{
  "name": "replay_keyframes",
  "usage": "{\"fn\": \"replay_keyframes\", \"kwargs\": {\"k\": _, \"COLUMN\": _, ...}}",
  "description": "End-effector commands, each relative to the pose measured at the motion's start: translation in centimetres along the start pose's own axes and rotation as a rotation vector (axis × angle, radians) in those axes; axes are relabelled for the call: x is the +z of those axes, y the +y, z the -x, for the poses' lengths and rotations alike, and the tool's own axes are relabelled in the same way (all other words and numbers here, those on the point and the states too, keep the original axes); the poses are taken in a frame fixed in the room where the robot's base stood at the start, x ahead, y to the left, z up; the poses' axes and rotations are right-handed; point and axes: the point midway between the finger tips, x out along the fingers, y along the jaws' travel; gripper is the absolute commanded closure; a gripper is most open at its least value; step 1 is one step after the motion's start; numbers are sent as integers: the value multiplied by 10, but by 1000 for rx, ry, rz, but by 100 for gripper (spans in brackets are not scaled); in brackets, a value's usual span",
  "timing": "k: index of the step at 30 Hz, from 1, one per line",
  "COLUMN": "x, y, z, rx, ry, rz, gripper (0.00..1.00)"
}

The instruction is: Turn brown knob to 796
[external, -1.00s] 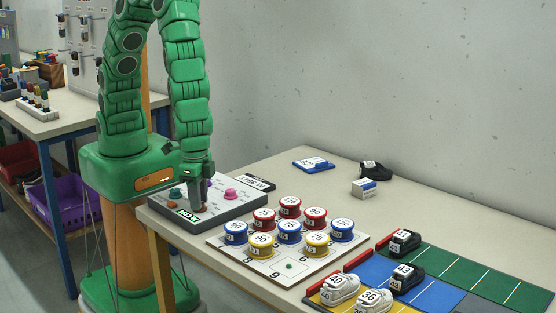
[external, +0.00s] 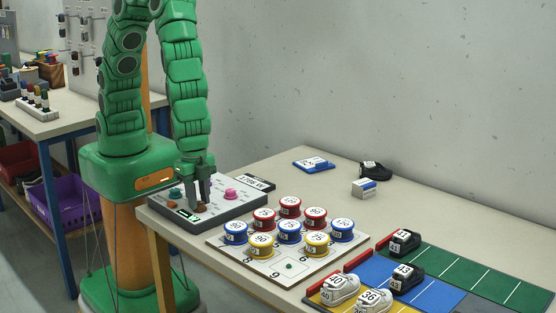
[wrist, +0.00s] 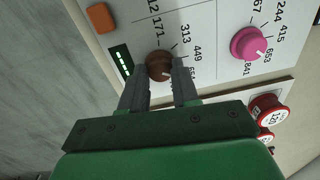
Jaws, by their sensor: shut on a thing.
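The brown knob (wrist: 157,64) sits on a light grey dial panel (wrist: 212,62). Printed numbers around it include 171, 313 and 449; another lies partly behind my right finger. I cannot read 796 or tell clearly where the knob points. My gripper (wrist: 160,76) is shut on the brown knob, one finger on each side. In the external view my gripper (external: 196,199) reaches down onto the panel at the table's near left corner, and the brown knob (external: 201,207) shows only slightly between the fingers.
A pink knob (wrist: 249,43) with its own numbers is to the right. An orange button (wrist: 101,18) and a small dark display with green marks (wrist: 121,60) are to the left. A board of numbered round tins (external: 289,231) stands close to the panel's right.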

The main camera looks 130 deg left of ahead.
Motion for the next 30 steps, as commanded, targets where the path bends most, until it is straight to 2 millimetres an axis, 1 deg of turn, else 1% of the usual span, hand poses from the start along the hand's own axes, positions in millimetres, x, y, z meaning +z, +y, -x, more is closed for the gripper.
{"fn": "replay_keyframes", "kwargs": {"k": 9, "x": 0, "y": 0, "z": 0, "rx": 0, "ry": 17, "rz": -299, "gripper": 100}}
{"fn": "replay_keyframes", "kwargs": {"k": 18, "x": 0, "y": 0, "z": 0, "rx": -1, "ry": 28, "rz": -547, "gripper": 100}}
{"fn": "replay_keyframes", "kwargs": {"k": 24, "x": 0, "y": -1, "z": 0, "rx": -1, "ry": 34, "rz": -664, "gripper": 100}}
{"fn": "replay_keyframes", "kwargs": {"k": 30, "x": 0, "y": 0, "z": 0, "rx": 0, "ry": 37, "rz": -731, "gripper": 100}}
